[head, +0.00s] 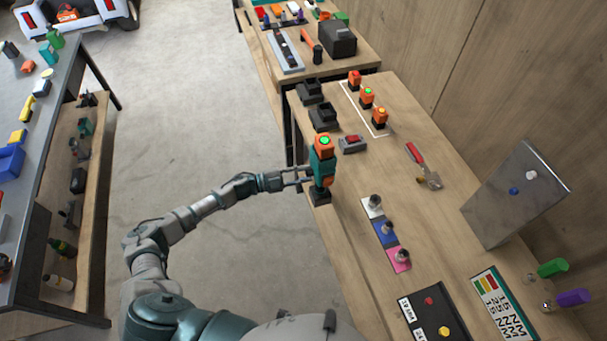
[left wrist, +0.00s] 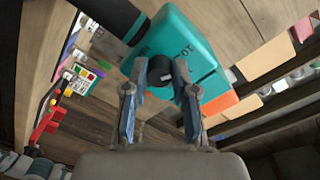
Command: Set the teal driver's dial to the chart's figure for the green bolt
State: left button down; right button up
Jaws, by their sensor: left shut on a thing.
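The teal driver (head: 322,166) stands upright at the bench's left edge, with an orange top and a lit green spot. My left gripper (head: 303,178) is at its side. In the left wrist view the teal driver (left wrist: 185,45) fills the upper middle. There my left gripper (left wrist: 165,75) has its fingertips closed on the driver's black dial (left wrist: 160,72), which bears a small white mark. The dial's figure is not readable. I cannot make out a green bolt. My right gripper is not in view.
Orange batteries with lit tops (head: 367,97) stand in a white outline. Black docks (head: 323,118) and a red-button box (head: 352,144) are near the driver. White, blue and pink pads (head: 386,232) hold metal pieces. A metal panel (head: 518,192) leans at the right.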

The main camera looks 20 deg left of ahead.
pick_arm(q)
jog(key=m+b, duration=0.1)
jog(key=m, duration=0.3)
jog(key=m+b, duration=0.2)
jog(key=m, duration=0.1)
jog(key=shift+s+f+m+y, duration=0.1)
jog(key=shift+f+m+y, duration=0.1)
jog(key=shift+m+y, duration=0.15)
jog(key=shift+m, duration=0.25)
jog(key=c, duration=0.9)
grip_release()
jog(key=shift+a+r, duration=0.15)
